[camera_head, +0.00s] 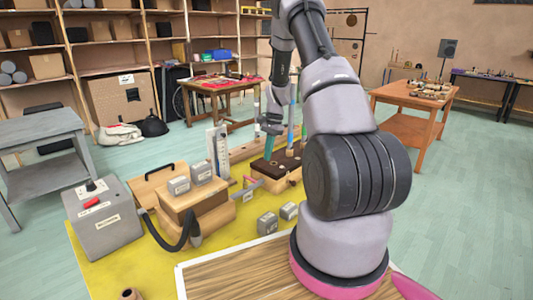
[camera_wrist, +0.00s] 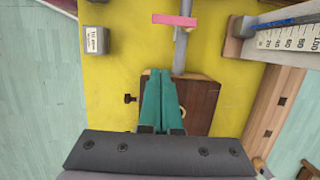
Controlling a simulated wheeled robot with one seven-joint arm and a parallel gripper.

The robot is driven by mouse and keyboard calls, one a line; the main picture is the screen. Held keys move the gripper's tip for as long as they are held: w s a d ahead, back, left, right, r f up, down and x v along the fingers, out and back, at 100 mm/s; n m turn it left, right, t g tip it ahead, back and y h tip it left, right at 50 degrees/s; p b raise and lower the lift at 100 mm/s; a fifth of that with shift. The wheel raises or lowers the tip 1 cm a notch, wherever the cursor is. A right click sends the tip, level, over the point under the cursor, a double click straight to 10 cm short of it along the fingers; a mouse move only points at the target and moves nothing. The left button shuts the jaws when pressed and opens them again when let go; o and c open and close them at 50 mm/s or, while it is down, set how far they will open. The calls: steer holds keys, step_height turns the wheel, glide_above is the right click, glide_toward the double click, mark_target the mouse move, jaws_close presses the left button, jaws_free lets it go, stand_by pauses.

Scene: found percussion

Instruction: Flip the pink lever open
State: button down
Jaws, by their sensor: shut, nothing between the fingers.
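The pink lever (camera_wrist: 174,20) shows in the wrist view as a flat pink bar lying crosswise near the top edge, by a grey metal rod (camera_wrist: 180,52). The rod runs to a dark brown-topped wooden box (camera_wrist: 198,100). In the head view the pink lever (camera_head: 249,179) is small, left of the same box (camera_head: 288,167). My gripper (camera_wrist: 162,72) has teal fingers, pressed together and empty, over the box top and apart from the lever. In the head view my gripper (camera_head: 269,152) points down at the box; its fingertips are hard to make out.
A white scale board (camera_wrist: 290,38) stands right of the lever in the wrist view. A grey labelled weight (camera_wrist: 96,40) sits to the left. In the head view, a grey box with a red switch (camera_head: 100,222) and stacked wooden blocks (camera_head: 195,205) stand left on the yellow surface.

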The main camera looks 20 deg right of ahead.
steer(key=s+a+f, duration=0.2)
steer(key=a+f, duration=0.3)
steer(key=f, duration=0.1)
steer(key=shift+f, duration=0.15)
